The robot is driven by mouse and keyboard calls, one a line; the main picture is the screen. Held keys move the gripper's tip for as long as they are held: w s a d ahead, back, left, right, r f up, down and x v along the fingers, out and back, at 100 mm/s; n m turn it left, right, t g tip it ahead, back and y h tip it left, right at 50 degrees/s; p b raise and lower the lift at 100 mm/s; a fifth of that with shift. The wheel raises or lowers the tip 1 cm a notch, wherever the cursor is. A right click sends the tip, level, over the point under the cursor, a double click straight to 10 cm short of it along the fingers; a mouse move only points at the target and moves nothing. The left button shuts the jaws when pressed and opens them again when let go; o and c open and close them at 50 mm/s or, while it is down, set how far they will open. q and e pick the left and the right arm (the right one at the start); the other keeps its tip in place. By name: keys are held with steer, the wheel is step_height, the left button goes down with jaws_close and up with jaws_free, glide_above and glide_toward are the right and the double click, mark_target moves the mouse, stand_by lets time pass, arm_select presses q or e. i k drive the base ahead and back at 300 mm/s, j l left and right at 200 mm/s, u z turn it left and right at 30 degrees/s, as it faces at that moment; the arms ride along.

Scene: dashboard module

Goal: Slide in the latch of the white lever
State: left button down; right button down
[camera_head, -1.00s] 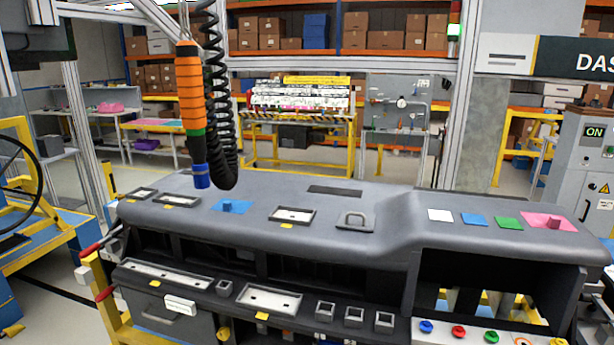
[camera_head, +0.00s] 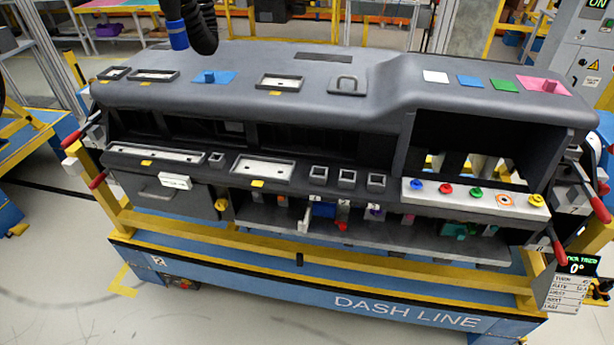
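A small white upright piece (camera_head: 303,221), which looks like the white lever, stands at the front of the lower open shelf (camera_head: 265,213) of the dashboard module. It is too small to tell its latch or the latch's position. To its right on the shelf are a blue part (camera_head: 325,210), a red part (camera_head: 342,226) and a purple part (camera_head: 376,211). Neither of my grippers is in view.
The grey dashboard (camera_head: 330,105) sits on a blue and yellow cart (camera_head: 250,277). Red-handled clamps (camera_head: 97,181) stick out at both ends. A row of coloured knobs (camera_head: 446,190) is at the right. A hanging tool (camera_head: 178,35) is above the back left. The front floor is clear.

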mark_target(302, 225)
steer(key=i+j+z, duration=0.1)
steer(key=j+z, duration=0.35)
steer(key=j, duration=0.3)
steer(key=j+z, duration=0.45)
steer(key=j, duration=0.3)
steer(key=j+z, duration=0.1)
steer(key=i+j, duration=0.05)
steer(key=j, duration=0.05)
